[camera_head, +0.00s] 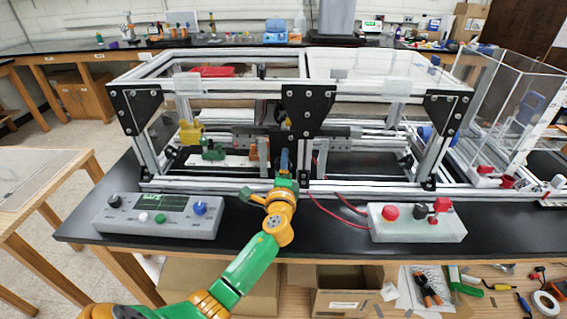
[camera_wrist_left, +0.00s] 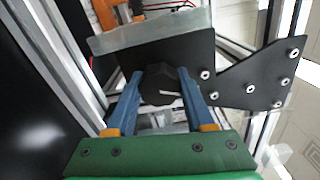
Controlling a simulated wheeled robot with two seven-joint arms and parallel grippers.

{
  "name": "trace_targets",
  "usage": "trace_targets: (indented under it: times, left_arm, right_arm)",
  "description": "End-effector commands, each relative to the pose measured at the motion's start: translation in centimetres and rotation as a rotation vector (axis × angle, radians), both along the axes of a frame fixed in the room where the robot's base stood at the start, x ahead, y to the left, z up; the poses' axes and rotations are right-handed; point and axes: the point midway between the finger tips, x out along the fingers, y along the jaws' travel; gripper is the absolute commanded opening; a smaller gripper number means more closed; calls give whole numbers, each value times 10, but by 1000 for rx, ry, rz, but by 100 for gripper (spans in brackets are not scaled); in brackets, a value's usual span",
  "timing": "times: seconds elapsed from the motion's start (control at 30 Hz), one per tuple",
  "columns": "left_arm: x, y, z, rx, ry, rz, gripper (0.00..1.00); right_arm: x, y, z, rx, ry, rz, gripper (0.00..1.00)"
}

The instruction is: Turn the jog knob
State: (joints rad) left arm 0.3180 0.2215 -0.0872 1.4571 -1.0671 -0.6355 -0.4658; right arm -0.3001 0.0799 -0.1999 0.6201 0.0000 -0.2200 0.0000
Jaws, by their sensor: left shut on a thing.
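The jog knob (camera_wrist_left: 160,88), dark with a white pointer line, sits in front of a black plate in the left wrist view. My left gripper (camera_head: 285,157) reaches the front middle of the aluminium frame in the head view, in front of the central upright. In the left wrist view its two blue fingers stand on either side of the knob, shut on it. In the head view the gripper hides the knob. My right gripper is not in view.
A grey console (camera_head: 150,229) with a screen and knobs stands at front left. A white box (camera_head: 420,229) with a red button and switch stands at front right, red cables beside it. Frame posts and black corner plates (camera_head: 305,108) surround the gripper closely.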

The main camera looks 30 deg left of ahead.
Motion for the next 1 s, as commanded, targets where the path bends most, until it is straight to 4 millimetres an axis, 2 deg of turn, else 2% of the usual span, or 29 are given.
trace_targets:
  times: [0.47,0.5,0.83,1.0]
  left_arm:
    - [0,1,3,11,1,1,0]
    - [0,1,3,11,1,1,64]
    - [-2,-1,1,9,2,0,66]
    - [-20,-12,0,7,3,-1,66]
  right_arm:
    - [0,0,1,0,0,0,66]
    - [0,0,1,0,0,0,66]
    - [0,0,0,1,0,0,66]
    - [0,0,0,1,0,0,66]
